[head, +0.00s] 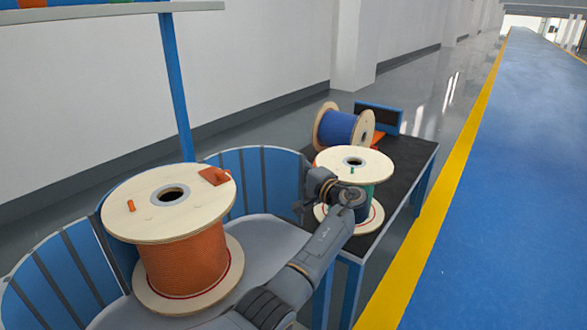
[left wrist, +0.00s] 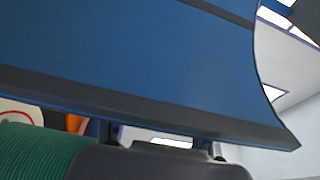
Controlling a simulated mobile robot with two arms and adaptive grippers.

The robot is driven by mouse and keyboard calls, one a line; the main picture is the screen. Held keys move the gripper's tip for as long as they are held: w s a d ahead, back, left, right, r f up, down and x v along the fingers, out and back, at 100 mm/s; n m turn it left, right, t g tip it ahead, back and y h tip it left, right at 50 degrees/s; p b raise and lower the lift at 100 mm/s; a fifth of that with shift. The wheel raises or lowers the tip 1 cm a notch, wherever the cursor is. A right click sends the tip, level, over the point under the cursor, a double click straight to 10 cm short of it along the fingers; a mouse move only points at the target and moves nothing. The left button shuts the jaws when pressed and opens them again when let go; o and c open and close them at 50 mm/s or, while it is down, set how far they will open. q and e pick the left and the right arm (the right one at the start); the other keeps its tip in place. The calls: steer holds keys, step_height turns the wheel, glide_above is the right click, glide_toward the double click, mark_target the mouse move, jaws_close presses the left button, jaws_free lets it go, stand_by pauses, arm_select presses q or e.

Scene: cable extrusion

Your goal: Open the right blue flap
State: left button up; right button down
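The right blue flap (head: 262,172) is a curved blue panel with dark vertical strips, behind and right of the orange-cable spool (head: 190,262). It stands upright along the back of the grey round platform. My left gripper (head: 309,194) is at the flap's right end, beside the green-cable spool (head: 370,192). Whether it touches the flap is unclear. In the left wrist view a large blue panel (left wrist: 130,60) with a dark edge fills the upper part, close to the camera. The gripper's fingers are too small and dark to read. My right gripper is not in view.
The green spool stands on a dark-topped table (head: 405,165) close to my wrist. A blue-cable spool (head: 342,128) lies behind it. Another blue curved panel (head: 55,285) is at the left. A blue post (head: 176,90) rises behind. The blue walkway (head: 500,200) is clear.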

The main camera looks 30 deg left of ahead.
arm_select(q)
steer(key=v, duration=1.2)
steer(key=shift+d, duration=0.1)
